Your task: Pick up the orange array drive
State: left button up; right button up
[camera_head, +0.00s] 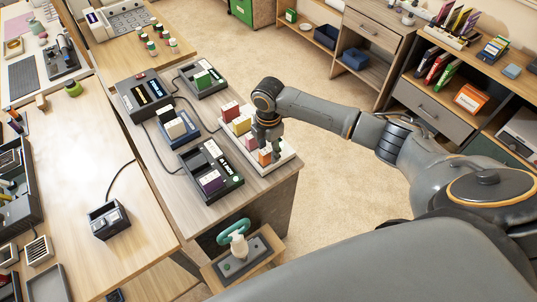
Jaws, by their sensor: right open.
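The orange array drive (265,157) stands in the near part of a white rack (285,160) on the table, with a pale top. My right gripper (270,143) points down over the near half of this rack. Its fingers are right at the orange drive in the picture; I cannot tell whether they touch it. The fingers are small here and partly hide the drives behind them. My left gripper is not in view.
The rack also holds a red drive (230,110) and a yellow one (241,125). Dark docks with drives stand left of it, one with a purple drive (211,182). A black device (108,220) sits on the left desk. Cables run between the docks.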

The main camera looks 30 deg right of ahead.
jog(key=shift+f, duration=1.15)
jog(key=shift+r, duration=0.1)
grip_shut()
